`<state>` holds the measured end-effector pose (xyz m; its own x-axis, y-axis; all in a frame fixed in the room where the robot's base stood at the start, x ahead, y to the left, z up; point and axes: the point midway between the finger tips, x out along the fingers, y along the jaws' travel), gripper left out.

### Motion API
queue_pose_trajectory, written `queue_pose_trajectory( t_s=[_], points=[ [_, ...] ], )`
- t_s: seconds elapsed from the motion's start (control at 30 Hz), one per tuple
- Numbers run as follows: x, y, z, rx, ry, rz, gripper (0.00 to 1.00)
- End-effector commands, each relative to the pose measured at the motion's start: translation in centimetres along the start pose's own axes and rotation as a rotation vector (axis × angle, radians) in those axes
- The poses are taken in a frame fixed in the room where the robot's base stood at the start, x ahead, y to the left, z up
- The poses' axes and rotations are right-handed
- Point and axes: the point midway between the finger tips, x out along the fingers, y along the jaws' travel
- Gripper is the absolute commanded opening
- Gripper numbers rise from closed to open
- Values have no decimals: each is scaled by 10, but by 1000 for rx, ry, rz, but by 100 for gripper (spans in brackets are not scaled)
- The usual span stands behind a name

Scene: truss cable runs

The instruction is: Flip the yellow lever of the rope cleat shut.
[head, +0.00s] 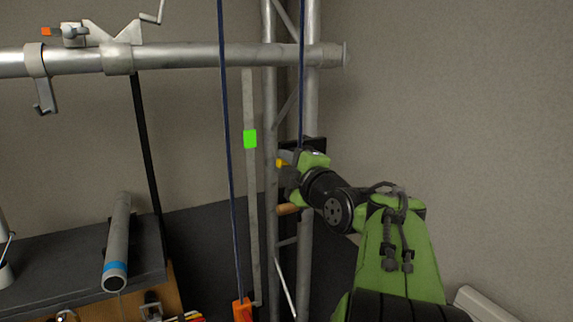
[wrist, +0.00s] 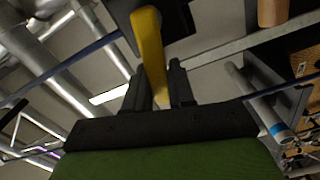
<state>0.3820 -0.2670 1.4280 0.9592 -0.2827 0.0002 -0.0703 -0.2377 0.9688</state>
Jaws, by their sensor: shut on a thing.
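The yellow lever (wrist: 149,50) shows large in the wrist view, running from the dark cleat body (wrist: 176,18) down between my gripper's fingers. My gripper (wrist: 160,90) is shut on the lever, with one black finger on each side of it. In the head view, a small yellow bit of the lever (head: 282,163) shows beside my gripper (head: 287,172) at the truss upright. The dark cleat (head: 316,145) there is partly hidden behind my wrist. A dark blue rope (head: 302,75) comes down to the cleat from above.
A vertical truss (head: 270,110) stands behind the cleat, with a horizontal pipe (head: 180,57) above. A wooden handle (head: 289,209) sticks out just below my gripper. Another blue rope (head: 226,130) hangs to the left, down to an orange block (head: 242,310). A bench (head: 60,250) is at left.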

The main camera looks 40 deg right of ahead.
Motion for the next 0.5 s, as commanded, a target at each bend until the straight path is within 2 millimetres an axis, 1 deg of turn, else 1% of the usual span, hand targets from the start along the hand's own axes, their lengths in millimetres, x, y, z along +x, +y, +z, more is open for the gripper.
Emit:
queue_pose_trajectory(
  t_s=[0.17, 0.3, 0.5],
  points=[
    [0, -5, 1, -33, 3, 1, 0],
    [0, -13, 2, -113, 2, 4, 0],
    [0, -18, 3, -226, 2, 3, 0]
  ],
)
